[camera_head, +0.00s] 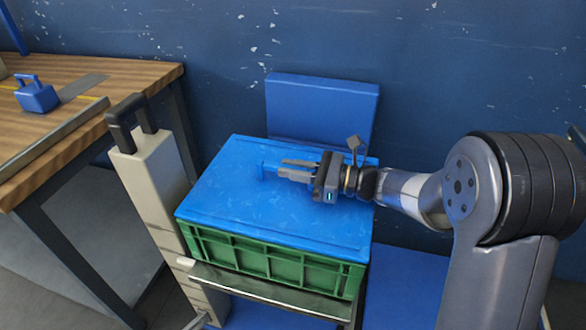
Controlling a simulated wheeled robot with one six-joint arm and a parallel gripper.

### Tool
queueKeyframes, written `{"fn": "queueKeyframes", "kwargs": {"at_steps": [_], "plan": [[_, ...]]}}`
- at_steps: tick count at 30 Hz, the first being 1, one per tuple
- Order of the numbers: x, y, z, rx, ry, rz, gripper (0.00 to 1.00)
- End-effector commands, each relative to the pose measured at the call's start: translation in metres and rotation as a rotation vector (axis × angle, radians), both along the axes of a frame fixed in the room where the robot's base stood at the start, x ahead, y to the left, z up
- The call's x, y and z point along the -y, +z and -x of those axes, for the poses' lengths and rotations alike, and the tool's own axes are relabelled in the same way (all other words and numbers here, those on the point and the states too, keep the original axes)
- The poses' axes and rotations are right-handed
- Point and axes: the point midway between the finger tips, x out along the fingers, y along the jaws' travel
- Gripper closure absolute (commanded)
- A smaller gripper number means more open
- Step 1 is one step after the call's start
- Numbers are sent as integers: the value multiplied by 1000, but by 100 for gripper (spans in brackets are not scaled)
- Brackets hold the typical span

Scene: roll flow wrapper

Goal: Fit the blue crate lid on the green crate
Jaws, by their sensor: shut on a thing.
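The blue crate lid (235,200) lies over the top of the green crate (265,262). It covers the crate's opening, and its front edge runs along the crate's upper rim. I cannot tell from this view whether it is fully seated all round. My gripper (282,171) is above the lid, reaching in from the right with its fingers pointing left. It is shut on the small blue handle (261,171) that stands up from the lid's middle. The inside of the crate is hidden.
A wooden workbench (70,72) at the left bears a blue block with a handle (36,95). A pale post with a dark handle (150,180) stands close to the crate's left side. A blue panel (320,108) is behind the crate, near the blue wall (430,60).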

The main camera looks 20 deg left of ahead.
Motion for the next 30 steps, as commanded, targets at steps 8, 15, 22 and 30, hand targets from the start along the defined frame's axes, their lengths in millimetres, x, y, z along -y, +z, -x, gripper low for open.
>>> {"fn": "queueKeyframes", "kwargs": {"at_steps": [8, 15, 22, 30], "plan": [[0, -4, 0, 2, 0, -1, 100], [0, -8, 0, 2, 0, -1, 100], [0, -7, 0, 1, 0, -1, 75], [6, -10, -1, 1, -2, 0, 75]]}}
